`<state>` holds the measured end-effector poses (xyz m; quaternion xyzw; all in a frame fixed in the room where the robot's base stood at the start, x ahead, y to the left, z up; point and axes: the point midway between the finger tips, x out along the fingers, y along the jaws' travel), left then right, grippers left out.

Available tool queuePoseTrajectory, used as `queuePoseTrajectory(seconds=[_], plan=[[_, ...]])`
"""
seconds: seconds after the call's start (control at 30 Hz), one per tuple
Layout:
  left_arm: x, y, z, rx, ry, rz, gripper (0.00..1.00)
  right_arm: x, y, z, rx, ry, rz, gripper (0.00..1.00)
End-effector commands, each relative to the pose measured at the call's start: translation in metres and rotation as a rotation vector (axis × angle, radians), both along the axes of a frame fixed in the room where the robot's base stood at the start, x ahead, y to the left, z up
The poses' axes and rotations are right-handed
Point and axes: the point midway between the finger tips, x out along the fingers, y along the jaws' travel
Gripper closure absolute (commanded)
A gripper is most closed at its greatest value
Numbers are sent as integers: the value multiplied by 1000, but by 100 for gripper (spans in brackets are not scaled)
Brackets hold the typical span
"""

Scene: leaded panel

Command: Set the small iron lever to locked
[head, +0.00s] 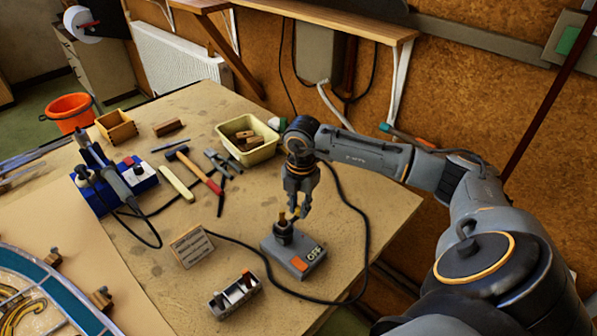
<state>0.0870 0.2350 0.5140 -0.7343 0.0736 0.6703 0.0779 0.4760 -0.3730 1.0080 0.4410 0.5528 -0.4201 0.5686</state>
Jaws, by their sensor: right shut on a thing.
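A grey switch box (295,262) with a dark upright post, an orange-red patch and the label "OFF" stands near the right part of the bench. I take the small brass-coloured lever (284,217) on top of the post to be the iron lever. My right gripper (297,211) points down from above, just right of the post, with its fingertips at the lever. It is shut on the lever, though the fingers partly hide the contact. The lever's exact angle is too small to tell. My left gripper is not in view.
A black cable loops around the box. A hammer (203,176), a cream tub (248,138) and a blue soldering station (105,188) are farther back. A leaded panel (50,290) lies lower left.

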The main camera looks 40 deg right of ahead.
Motion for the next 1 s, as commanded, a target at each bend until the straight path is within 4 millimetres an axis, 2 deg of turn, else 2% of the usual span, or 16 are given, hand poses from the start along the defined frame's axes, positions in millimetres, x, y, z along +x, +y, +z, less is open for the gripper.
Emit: queuePoseTrajectory(seconds=[0.2, 0.23, 0.33, 0.63, 0.73, 0.87, 1.0], plan=[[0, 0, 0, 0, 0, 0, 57, 1, -1, 1, -2, -1, -1, 100], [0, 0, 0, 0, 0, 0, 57, 0, -1, 1, -2, -1, -1, 78], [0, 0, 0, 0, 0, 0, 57, 0, -1, 1, -1, -1, -1, 58], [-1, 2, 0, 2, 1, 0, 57, 0, 0, 1, 0, 0, 0, 57], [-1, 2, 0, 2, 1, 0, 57, 0, 0, 6, 0, -2, 1, 57], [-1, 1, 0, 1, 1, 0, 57, 0, -1, 26, -1, -4, 1, 57], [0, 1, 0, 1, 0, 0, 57, -1, -1, 57, 0, -6, 0, 57]])
